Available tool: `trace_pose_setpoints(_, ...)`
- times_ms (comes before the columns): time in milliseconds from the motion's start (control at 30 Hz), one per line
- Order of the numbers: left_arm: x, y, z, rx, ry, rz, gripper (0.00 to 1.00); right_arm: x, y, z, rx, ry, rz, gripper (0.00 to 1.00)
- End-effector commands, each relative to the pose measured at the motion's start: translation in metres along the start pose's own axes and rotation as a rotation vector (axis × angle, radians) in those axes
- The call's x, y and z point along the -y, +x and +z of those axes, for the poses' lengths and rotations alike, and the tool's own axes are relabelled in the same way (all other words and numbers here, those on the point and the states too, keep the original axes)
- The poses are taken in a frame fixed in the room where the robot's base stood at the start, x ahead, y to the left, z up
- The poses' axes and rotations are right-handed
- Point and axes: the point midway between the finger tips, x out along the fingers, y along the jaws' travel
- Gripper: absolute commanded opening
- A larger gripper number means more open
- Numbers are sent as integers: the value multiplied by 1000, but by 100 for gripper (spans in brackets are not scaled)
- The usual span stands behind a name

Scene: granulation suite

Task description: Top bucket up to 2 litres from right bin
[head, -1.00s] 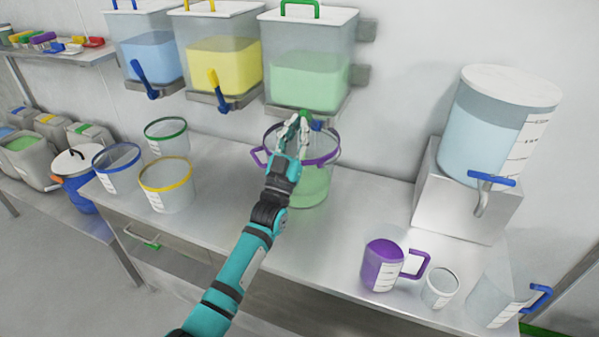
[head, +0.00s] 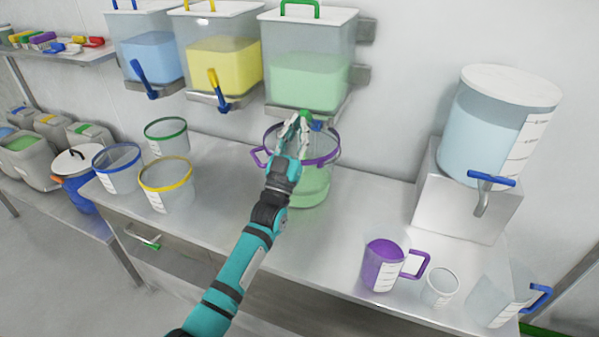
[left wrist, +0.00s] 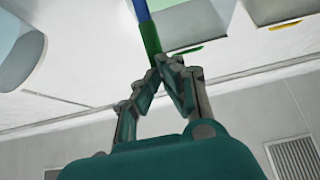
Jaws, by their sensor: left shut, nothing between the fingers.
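The right bin (head: 310,75) is clear with a white lid, a green handle and pale green contents. The bucket (head: 315,185) with a purple rim stands upright on the bench below it, with pale green contents in its lower part. My left gripper (head: 299,120) is shut and empty, over the bucket's rim and close to the bin's lever, which shows green (head: 306,114) and blue. In the left wrist view the shut fingertips (left wrist: 166,62) are at the lever's green end (left wrist: 150,38); contact is unclear. My arm hides part of the bucket and its scale.
Blue (head: 150,60) and yellow (head: 222,65) bins hang to the left. Three empty buckets stand on the bench (head: 240,235) at left. A purple jug (head: 383,266), a small cup (head: 440,287) and a water dispenser (head: 490,130) are at right. The bench middle is clear.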

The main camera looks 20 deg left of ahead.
Motion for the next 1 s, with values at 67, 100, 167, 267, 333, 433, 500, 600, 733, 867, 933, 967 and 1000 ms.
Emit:
trace_pose_setpoints(67, 0, 0, 0, 0, 0, 0, 0, 0, 0, 0, 0, 0, 0, 29)
trace_pose_setpoints(100, 0, 0, 0, 0, 0, 0, 0, 0, 0, 0, 0, 0, 0, 29)
trace_pose_setpoints(167, 0, 0, 0, 0, 0, 0, 0, 0, 0, 0, 0, 0, 0, 29)
trace_pose_setpoints(267, 0, 2, 0, -1, 0, 0, 0, 0, 0, 0, 0, 0, 0, 29)
trace_pose_setpoints(333, 0, 7, 0, -1, 0, 0, 0, 0, 1, 0, 0, 0, 0, 29)
trace_pose_setpoints(433, 0, 16, 0, -2, 0, 0, 0, 0, 3, 0, 0, 0, 0, 29)
trace_pose_setpoints(500, 0, 23, 0, -2, 0, 0, 0, 0, 4, 0, 0, 0, 0, 29)
trace_pose_setpoints(600, 0, 32, 0, -2, 0, 0, 0, 0, 6, 1, 0, 0, 0, 29)
trace_pose_setpoints(733, 0, 44, 0, -1, 0, 0, 0, 0, 8, 1, 0, 0, 0, 29)
trace_pose_setpoints(867, 0, 55, 0, -2, 0, 0, 0, 0, 11, 1, 0, 0, 0, 29)
trace_pose_setpoints(933, 0, 61, 0, -2, 0, 0, 0, 0, 13, 1, 0, 0, 0, 29)
trace_pose_setpoints(967, 0, 60, 1, 1, 0, 0, 0, 0, 11, 1, 0, 0, 0, 29)
trace_pose_setpoints(1000, 0, 59, 0, 1, 0, 0, 0, 0, 11, 1, 0, 0, 0, 29)
